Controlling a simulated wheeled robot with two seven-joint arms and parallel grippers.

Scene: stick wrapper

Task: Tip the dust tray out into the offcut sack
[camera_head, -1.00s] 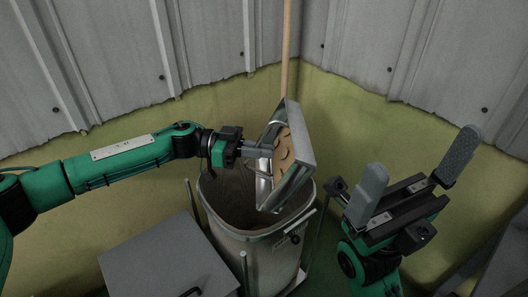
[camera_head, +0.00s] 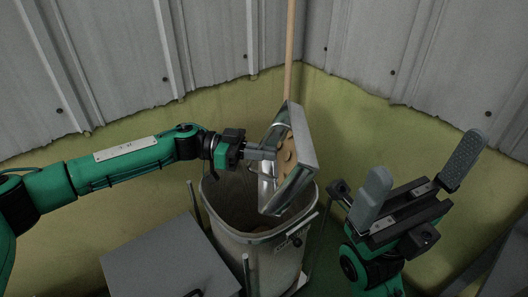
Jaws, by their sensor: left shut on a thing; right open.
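The dust tray (camera_head: 304,142) is a grey metal pan, steeply tilted on its side above the sack's mouth. Tan dust or shavings (camera_head: 286,153) show inside it. My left gripper (camera_head: 268,152) is shut on the dust tray at its left side. The offcut sack (camera_head: 262,262) is a pale grey open-topped sack with a label, standing in a frame below the tray; its inside is dark and partly hidden by the tray. My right gripper (camera_head: 420,178) is open and empty, fingers wide apart, to the right of the sack.
A grey flat-topped box (camera_head: 165,262) stands left of the sack. Thin metal posts (camera_head: 246,272) rise around the sack. A wooden pole (camera_head: 290,50) stands upright in the corner behind the tray. Corrugated grey walls with a yellow-green lower part close off the back.

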